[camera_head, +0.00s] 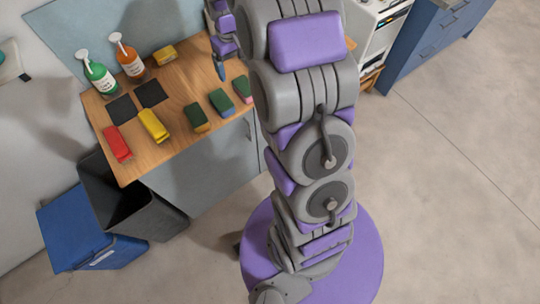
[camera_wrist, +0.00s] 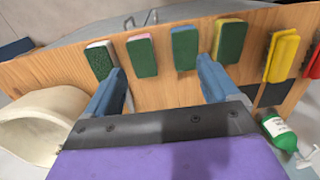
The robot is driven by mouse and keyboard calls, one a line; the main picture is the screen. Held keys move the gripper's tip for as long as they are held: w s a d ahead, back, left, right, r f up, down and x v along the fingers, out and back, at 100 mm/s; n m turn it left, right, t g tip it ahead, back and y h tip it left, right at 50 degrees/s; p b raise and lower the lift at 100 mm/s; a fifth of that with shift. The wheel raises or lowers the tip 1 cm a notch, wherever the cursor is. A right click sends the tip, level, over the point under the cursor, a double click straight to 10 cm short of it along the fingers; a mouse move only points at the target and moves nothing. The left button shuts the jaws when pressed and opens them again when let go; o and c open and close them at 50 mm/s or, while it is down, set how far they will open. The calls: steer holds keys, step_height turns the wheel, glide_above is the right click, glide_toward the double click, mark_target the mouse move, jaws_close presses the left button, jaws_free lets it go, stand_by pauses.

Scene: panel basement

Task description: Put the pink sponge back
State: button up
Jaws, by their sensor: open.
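The pink sponge (camera_head: 242,88), green on top with a pink edge, lies on the wooden worktop (camera_head: 180,148) at the right end of a row in the head view. In the wrist view the pink sponge (camera_wrist: 141,55) shows between a white-edged green sponge (camera_wrist: 99,58) and a blue-edged one (camera_wrist: 184,48). My gripper (camera_head: 220,70) is above the worktop, just left of and beyond the pink sponge in the head view. In the wrist view my gripper (camera_wrist: 160,66) is open and empty, and the pink sponge appears between its fingers, apart from them.
Blue-edged (camera_head: 222,101) and yellow-edged (camera_head: 197,118) sponges lie nearby. Yellow (camera_head: 153,125) and red (camera_head: 116,143) items, two dark squares (camera_head: 122,108), green (camera_head: 98,76) and orange (camera_head: 129,62) bottles share the worktop. A pale rounded vessel (camera_wrist: 38,120) is left in the wrist view.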

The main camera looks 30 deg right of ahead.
steer(key=s+a+r, duration=0.5)
steer(key=s+a, duration=0.1)
steer(key=s, duration=0.3)
steer(key=s+a+r, duration=0.1)
steer(key=s+a, duration=0.1)
steer(key=s, duration=1.1)
steer(key=s+a+r+g, duration=0.1)
steer(key=s+a+r, duration=0.1)
steer(key=s, duration=1.1)
steer(key=shift+a+r, duration=0.15)
steer(key=shift+a, duration=0.6)
steer(key=shift+a+f+b, duration=0.2)
steer(key=shift+f+b, duration=0.45)
